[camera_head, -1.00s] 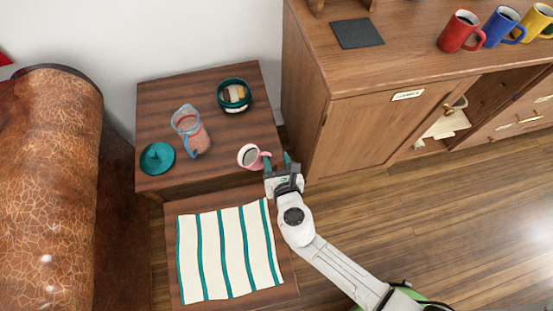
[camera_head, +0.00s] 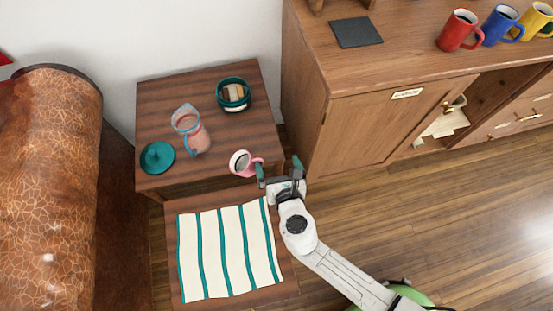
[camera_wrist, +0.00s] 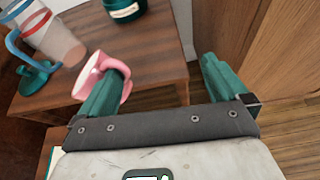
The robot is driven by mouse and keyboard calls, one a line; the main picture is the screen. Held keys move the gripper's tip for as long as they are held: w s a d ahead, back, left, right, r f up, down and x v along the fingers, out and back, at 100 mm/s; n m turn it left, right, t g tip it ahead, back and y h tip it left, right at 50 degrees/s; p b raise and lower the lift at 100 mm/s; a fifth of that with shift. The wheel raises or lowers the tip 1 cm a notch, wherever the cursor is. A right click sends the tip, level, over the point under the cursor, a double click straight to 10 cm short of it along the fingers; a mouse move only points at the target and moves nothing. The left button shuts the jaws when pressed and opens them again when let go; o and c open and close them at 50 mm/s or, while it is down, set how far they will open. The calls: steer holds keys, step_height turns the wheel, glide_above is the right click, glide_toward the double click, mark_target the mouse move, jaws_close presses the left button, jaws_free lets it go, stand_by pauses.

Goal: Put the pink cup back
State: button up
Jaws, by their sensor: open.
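The pink cup (camera_head: 239,162) sits near the front right edge of the small dark side table (camera_head: 158,95), its handle toward my gripper; it looks slightly tilted. My gripper (camera_head: 280,173) is open just right of the cup, past the table's edge. In the wrist view the cup (camera_wrist: 92,72) is at the left finger, which covers part of its handle side. Whether that finger touches or passes through the handle, I cannot tell. The space between the fingertips (camera_wrist: 160,80) is empty. A dark square mat (camera_head: 357,33) lies bare on the wooden cabinet, left of the red mug (camera_head: 459,31).
The side table also bears a clear pitcher (camera_head: 190,130), a teal lid (camera_head: 157,158) and a teal bowl (camera_head: 233,95). A blue mug (camera_head: 502,26) and yellow mug (camera_head: 538,22) stand on the cabinet (camera_head: 360,120). A striped cloth (camera_head: 232,250) lies in front.

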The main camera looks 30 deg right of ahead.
steer(key=v, duration=0.8)
steer(key=shift+s+r+p, duration=0.15)
steer(key=shift+s+p, duration=0.05)
steer(key=shift+p, duration=0.1)
jaws_close()
stand_by(0.5)
stand_by(0.5)
steer(key=w+d+r+n+y+p, duration=0.1)
steer(key=w+d+r+y+p, duration=0.1)
steer(key=w, duration=0.3)
steer(key=w+d+r+n+y+p, duration=0.2)
steer(key=w+r+p, duration=0.1)
steer(key=w, duration=0.2)
steer(key=shift+w+d+r+n+t, duration=0.25)
steer(key=shift+r+n+t, duration=0.05)
steer(key=shift+r, duration=0.05)
